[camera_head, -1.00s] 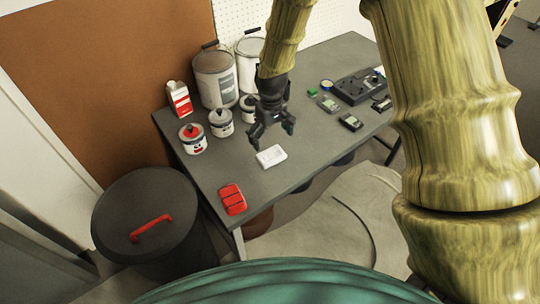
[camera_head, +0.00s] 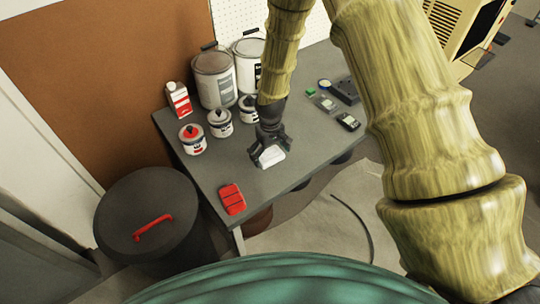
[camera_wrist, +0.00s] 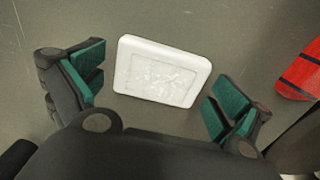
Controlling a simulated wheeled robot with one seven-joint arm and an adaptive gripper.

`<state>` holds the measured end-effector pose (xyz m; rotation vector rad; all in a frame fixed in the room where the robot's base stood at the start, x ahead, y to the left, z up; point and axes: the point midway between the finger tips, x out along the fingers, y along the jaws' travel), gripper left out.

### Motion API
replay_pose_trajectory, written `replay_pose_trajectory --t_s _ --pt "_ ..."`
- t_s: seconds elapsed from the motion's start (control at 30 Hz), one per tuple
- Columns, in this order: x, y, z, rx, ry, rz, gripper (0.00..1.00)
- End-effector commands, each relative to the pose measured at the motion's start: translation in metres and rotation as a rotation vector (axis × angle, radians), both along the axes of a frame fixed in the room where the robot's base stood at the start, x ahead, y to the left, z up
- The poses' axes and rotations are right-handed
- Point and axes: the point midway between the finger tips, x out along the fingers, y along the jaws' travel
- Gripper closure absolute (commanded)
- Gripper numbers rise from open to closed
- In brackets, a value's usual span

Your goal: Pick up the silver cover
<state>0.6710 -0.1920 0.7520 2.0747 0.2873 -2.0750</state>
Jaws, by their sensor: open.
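The silver cover looks like a pale, near-white rounded rectangular piece (camera_head: 271,156) lying flat on the grey table near its front edge. In the wrist view the cover (camera_wrist: 161,71) lies between my two open fingers, with a gap on each side. My gripper (camera_head: 268,160) is open, pointing down over the cover, and it also shows in the wrist view (camera_wrist: 158,90) with green finger pads. The fingers do not appear to touch the cover. I cannot tell the exact height of the fingertips above the table.
A red case (camera_head: 232,199) lies on the table (camera_head: 205,175) left of the cover. Paint cans (camera_head: 192,140) and a red-white carton (camera_head: 178,99) stand behind. Small devices (camera_head: 348,122) lie to the right. A black bin (camera_head: 150,215) with a red handle stands at left.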

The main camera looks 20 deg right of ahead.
Motion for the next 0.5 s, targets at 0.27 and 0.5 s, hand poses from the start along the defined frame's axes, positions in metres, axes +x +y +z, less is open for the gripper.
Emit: replay_pose_trajectory --t_s 0.27,0.5 --pt "-0.0001 0.0 -0.0015 0.0 0.0 0.0 0.02" --pt "-0.0001 0.0 -0.0014 0.0 0.0 0.0 0.46"
